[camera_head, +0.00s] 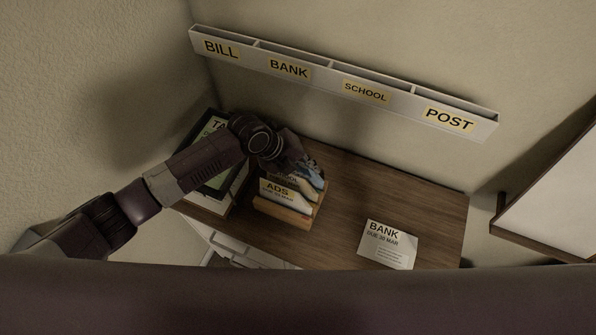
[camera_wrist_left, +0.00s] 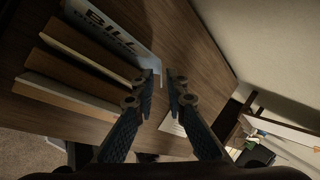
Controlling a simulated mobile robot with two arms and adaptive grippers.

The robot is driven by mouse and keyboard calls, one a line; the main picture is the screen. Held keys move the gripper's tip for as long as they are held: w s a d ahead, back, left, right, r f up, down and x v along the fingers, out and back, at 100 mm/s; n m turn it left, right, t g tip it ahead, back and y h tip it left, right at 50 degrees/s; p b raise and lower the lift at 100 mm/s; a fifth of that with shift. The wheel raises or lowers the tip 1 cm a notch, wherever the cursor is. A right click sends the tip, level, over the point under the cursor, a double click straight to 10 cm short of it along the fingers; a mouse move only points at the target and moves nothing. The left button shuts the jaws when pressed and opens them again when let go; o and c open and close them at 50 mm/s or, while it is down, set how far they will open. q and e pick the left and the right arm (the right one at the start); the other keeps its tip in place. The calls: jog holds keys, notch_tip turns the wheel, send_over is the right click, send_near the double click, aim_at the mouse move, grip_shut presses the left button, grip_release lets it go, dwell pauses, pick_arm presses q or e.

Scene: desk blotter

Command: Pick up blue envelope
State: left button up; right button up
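The blue envelope (camera_head: 314,176) stands at the back of a wooden letter holder on the desk, partly hidden by my left gripper and other letters. In the left wrist view a pale bluish envelope marked BILL (camera_wrist_left: 113,32) stands behind the wooden slats, its end reaching toward my fingertips. My left gripper (camera_wrist_left: 161,76) is open, with a narrow gap between its fingertips. In the head view the left gripper (camera_head: 302,160) is over the back of the holder. I cannot tell whether a finger touches the envelope. My right gripper is not in view.
The wooden holder (camera_head: 283,219) also holds letters marked SCHOOL and ADS (camera_head: 285,192). A BANK letter (camera_head: 387,243) lies on the desk at right. A dark-framed tray (camera_head: 222,192) is left. A labelled wall rack (camera_head: 340,85) hangs above. Desk between holder and BANK letter is clear.

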pick_arm(q)
jog(key=shift+x, duration=1)
grip_shut()
jog(key=shift+r, duration=0.1)
notch_tip(320, 180, up, 18)
jog(key=p, duration=0.6)
